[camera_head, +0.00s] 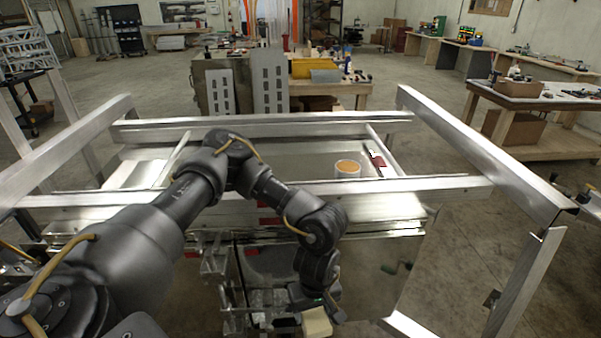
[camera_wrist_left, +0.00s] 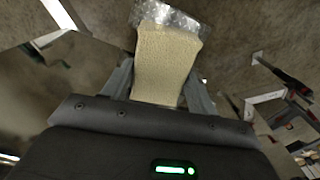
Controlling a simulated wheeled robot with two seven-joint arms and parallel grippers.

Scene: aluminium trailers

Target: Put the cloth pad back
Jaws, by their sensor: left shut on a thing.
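A pale yellow cloth pad (camera_head: 316,322) shows at the bottom of the head view. My left gripper (camera_head: 318,306) is shut on it, low in front of the trailer frame. In the left wrist view the pad (camera_wrist_left: 164,62) stands out between the two fingers of the gripper (camera_wrist_left: 160,88). My right gripper is in neither view.
The aluminium trailer frame (camera_head: 440,187) spans the middle, with a white can with an orange top (camera_head: 348,168) on it. Metal brackets (camera_head: 222,275) stand left of my gripper. A reflective panel (camera_head: 375,275) is to its right. Workbenches stand behind and at right.

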